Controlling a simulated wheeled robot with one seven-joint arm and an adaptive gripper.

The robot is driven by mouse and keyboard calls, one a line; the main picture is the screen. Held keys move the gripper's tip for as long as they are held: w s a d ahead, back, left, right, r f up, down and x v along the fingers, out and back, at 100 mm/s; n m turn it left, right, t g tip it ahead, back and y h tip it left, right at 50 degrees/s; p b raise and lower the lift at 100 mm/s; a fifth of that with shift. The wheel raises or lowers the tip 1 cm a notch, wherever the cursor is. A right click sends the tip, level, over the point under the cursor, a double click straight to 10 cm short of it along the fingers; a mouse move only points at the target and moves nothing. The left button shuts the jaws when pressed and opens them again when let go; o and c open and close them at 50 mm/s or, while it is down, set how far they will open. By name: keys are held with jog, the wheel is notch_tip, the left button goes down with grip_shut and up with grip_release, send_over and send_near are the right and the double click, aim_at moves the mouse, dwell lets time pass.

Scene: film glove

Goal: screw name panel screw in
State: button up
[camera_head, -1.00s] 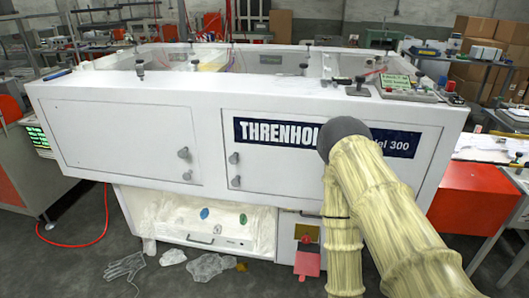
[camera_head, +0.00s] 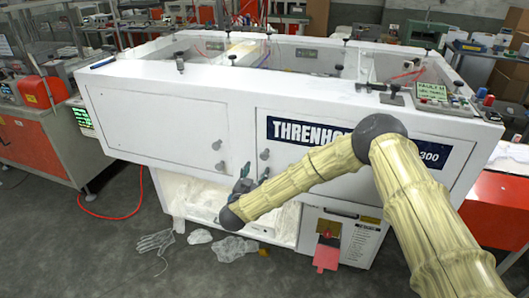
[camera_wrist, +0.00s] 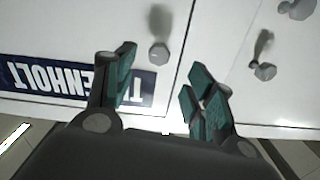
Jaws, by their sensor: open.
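The white name panel (camera_head: 330,165) with the blue THRENHOLT sign (camera_head: 295,131) is on the right of the machine front. A grey knob-headed screw (camera_head: 264,154) is at its left edge. In the wrist view, where the sign is upside down, one grey screw (camera_wrist: 160,53) sticks out of the name panel. It appears just beyond and between my open fingers. My gripper (camera_head: 244,177), with teal fingers, is in front of the machine near the panel's lower left edge. It shows in the wrist view (camera_wrist: 161,76) open and empty. How far the screw is in cannot be told.
The neighbouring left door (camera_head: 150,130) has two similar knobs; they also show in the wrist view, one (camera_wrist: 264,71) nearest my right finger. A glove (camera_head: 155,242) and crumpled film (camera_head: 235,249) lie on the floor below. A red flap (camera_head: 326,257) juts out at lower right.

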aim_at(264, 157)
jog(key=p+x, duration=0.1)
jog(key=x, duration=0.2)
jog(key=p+x, duration=0.1)
jog(key=x, duration=0.3)
jog(key=p+x, duration=0.1)
jog(key=x, duration=0.3)
jog(key=shift+d+r, duration=0.1)
jog(key=shift+r, duration=0.3)
jog(key=c, duration=1)
